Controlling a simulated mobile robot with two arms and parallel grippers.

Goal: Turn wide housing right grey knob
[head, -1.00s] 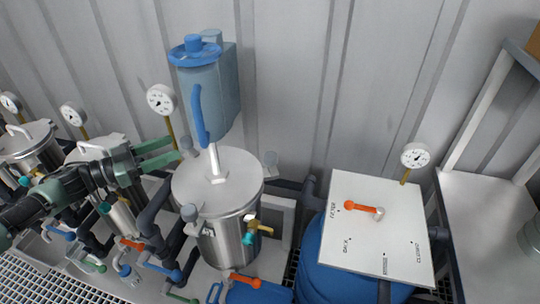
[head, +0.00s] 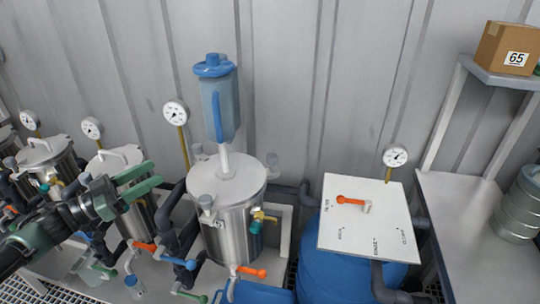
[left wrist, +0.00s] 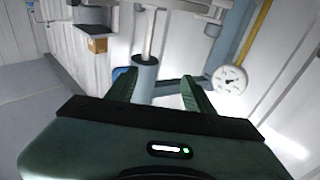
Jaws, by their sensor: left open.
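The wide steel housing (head: 232,231) stands upright in the middle of the head view with a round lid. My right gripper is not in view.
A blue filter jug (head: 222,103) rises above the housing's lid. Gauges (head: 175,113) stand along the wall. A white board with an orange handle (head: 350,201) tops a blue drum at right. Orange, blue and green valve handles (head: 252,271) crowd the low pipes. A box (head: 506,48) sits on a shelf.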

